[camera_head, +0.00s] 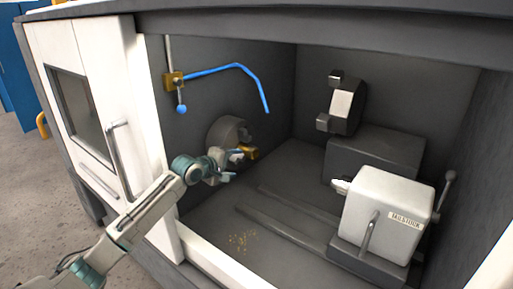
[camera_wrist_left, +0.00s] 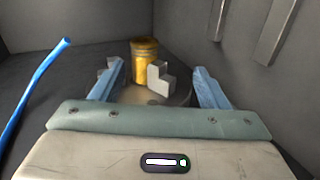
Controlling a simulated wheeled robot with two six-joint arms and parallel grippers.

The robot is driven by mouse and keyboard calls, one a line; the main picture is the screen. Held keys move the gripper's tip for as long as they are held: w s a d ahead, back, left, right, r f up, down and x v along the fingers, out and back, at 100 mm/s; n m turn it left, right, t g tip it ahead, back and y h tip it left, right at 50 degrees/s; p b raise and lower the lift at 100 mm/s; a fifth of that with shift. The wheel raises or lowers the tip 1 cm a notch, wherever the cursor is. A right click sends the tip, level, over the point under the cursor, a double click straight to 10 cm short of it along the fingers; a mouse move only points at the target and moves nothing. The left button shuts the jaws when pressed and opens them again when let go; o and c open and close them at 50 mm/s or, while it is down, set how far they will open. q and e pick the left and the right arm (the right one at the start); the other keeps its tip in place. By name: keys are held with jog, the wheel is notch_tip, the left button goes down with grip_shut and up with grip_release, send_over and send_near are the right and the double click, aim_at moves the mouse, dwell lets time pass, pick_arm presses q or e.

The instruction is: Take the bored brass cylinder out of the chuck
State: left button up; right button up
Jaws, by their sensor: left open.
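The brass cylinder (camera_head: 250,152) sticks out of the grey chuck (camera_head: 226,131) on the left wall inside the machine. In the left wrist view the cylinder (camera_wrist_left: 145,58) stands up from the chuck face, with a light grey chuck jaw (camera_wrist_left: 160,80) beside it. Its bore cannot be made out. My left gripper (camera_head: 231,165) is open and empty, just in front of the chuck. In the wrist view its blue fingers are spread apart, and the cylinder shows beyond them, left of centre. The fingers partly hide the chuck. My right gripper is not in view.
A bent blue coolant pipe (camera_head: 222,67) hangs above the chuck. A dark tool turret (camera_head: 345,105) stands at the back. A white tailstock (camera_head: 387,212) stands at the right. Brass chips (camera_head: 240,241) lie on the floor. The white door (camera_head: 95,90) is slid open at the left.

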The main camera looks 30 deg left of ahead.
aim_at(250, 152)
pick_arm(q)
jog(key=shift+n, duration=0.4)
jog(key=w, duration=0.2)
jog(key=w+p, duration=0.1)
jog(key=w, duration=0.3)
jog(key=shift+a+p, duration=0.3)
jog(key=shift+a, duration=0.05)
jog(key=p+x, duration=0.2)
jog(key=x, duration=0.2)
jog(key=shift+w+d+r, duration=0.15)
jog(key=shift+w+d, duration=0.05)
jog(key=shift+w, duration=0.05)
jog(key=shift+w+f, duration=0.3)
jog(key=shift+w, duration=0.1)
jog(key=shift+s, duration=0.1)
jog(key=shift+c, duration=1.2)
jog(key=shift+r, duration=0.1)
jog(key=c, duration=1.1)
jog(key=shift+r, duration=0.1)
grip_shut()
jog(key=shift+r, duration=0.1)
